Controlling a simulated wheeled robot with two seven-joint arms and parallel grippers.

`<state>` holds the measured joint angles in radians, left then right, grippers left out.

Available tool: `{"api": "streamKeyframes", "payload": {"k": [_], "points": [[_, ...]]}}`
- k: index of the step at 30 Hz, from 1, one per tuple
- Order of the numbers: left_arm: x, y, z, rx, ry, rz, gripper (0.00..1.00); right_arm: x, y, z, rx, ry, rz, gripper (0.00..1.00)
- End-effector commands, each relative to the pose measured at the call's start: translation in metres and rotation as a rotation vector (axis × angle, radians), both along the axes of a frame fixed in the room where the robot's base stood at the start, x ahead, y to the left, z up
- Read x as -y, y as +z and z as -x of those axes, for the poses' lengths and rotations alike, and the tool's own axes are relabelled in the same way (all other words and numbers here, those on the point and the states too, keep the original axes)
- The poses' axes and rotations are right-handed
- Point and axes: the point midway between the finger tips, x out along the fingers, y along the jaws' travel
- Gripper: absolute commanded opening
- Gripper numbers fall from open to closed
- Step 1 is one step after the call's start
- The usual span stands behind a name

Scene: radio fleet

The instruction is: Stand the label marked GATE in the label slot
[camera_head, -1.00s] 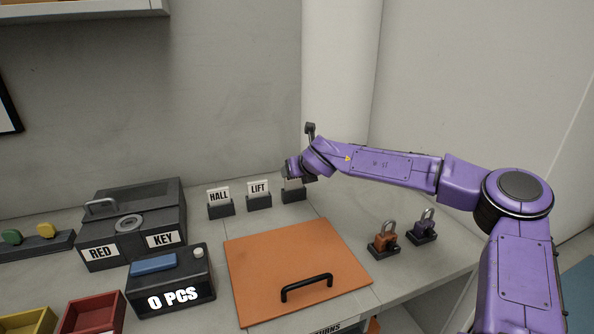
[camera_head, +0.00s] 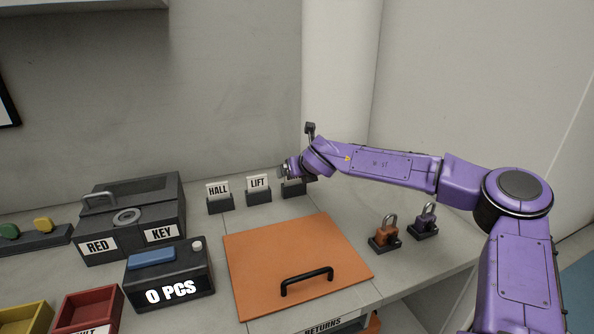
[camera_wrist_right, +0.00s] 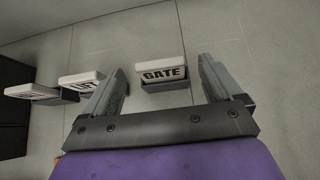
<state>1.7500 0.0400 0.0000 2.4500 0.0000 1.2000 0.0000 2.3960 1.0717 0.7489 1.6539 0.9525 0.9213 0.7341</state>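The white GATE label (camera_wrist_right: 164,73) stands in a dark label slot (camera_wrist_right: 166,87) in the right wrist view. My right gripper (camera_wrist_right: 163,70) is open, with one finger on each side of the label and a visible gap to both. In the head view the right gripper (camera_head: 286,171) is at the rightmost slot (camera_head: 293,190) of the row, and it and the wrist hide most of the GATE label (camera_head: 291,180). My left gripper is not in view.
Labels HALL (camera_head: 218,190) and LIFT (camera_head: 258,183) stand in their slots to the left. An orange panel with a black handle (camera_head: 298,268) lies in front. Orange (camera_head: 386,232) and dark (camera_head: 424,220) padlocks stand at right. A black RED KEY box (camera_head: 130,220) stands at left.

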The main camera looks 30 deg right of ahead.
Motion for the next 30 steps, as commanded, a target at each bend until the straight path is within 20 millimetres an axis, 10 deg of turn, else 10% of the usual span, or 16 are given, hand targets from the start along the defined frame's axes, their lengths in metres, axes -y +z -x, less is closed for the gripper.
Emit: {"api": "streamKeyframes", "payload": {"k": [18, 30], "points": [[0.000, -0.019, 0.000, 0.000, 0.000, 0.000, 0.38, -0.017, 0.056, 0.076, 0.003, 0.000, -0.001, 0.92], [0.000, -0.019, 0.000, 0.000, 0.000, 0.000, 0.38, -0.018, 0.062, 0.083, 0.000, 0.000, 0.000, 0.92]]}}
